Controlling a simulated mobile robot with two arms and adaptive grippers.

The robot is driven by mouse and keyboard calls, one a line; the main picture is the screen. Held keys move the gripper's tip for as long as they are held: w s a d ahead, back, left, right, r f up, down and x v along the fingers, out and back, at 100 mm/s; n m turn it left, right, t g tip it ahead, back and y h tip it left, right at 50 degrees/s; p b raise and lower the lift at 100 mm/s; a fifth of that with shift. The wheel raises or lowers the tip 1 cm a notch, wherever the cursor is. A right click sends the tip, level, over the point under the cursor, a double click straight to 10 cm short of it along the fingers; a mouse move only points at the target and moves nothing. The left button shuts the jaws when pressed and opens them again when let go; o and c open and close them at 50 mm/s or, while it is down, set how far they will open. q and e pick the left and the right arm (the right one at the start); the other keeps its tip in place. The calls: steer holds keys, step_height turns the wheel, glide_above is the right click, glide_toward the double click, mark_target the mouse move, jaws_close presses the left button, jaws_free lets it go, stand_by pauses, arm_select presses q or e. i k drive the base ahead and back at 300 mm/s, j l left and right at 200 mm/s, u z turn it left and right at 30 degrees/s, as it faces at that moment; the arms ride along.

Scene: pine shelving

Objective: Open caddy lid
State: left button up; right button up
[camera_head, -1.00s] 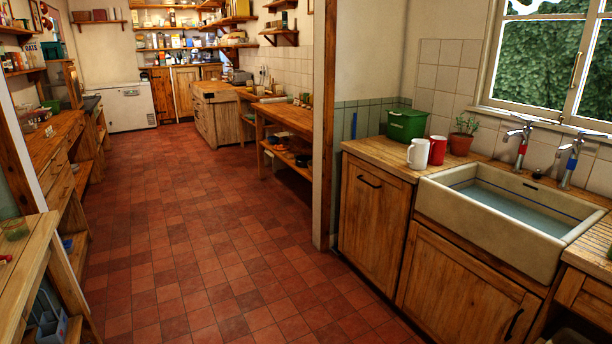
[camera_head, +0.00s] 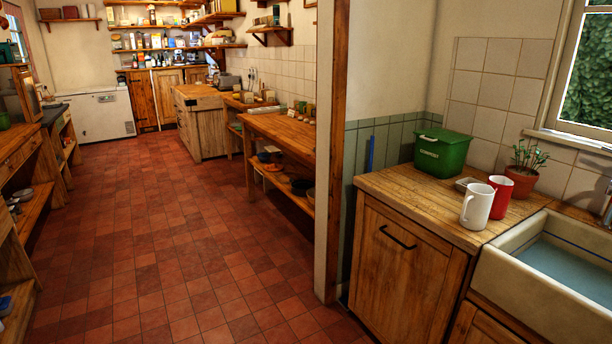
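A green caddy (camera_head: 441,155) stands on the wooden counter at the right, against the tiled wall. Its lid (camera_head: 443,136) is shut, with a pale handle on top. A white label shows on its front. Neither of my grippers is in the view.
A white mug (camera_head: 477,205), a red mug (camera_head: 501,194) and a potted plant (camera_head: 523,172) stand right of the caddy, beside the sink (camera_head: 554,268). A post (camera_head: 333,150) rises left of the counter (camera_head: 425,205). The tiled floor (camera_head: 180,250) is open.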

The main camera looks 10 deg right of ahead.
mark_target(441, 135)
steer(key=i+j+z, duration=0.1)
steer(key=i, duration=1.65)
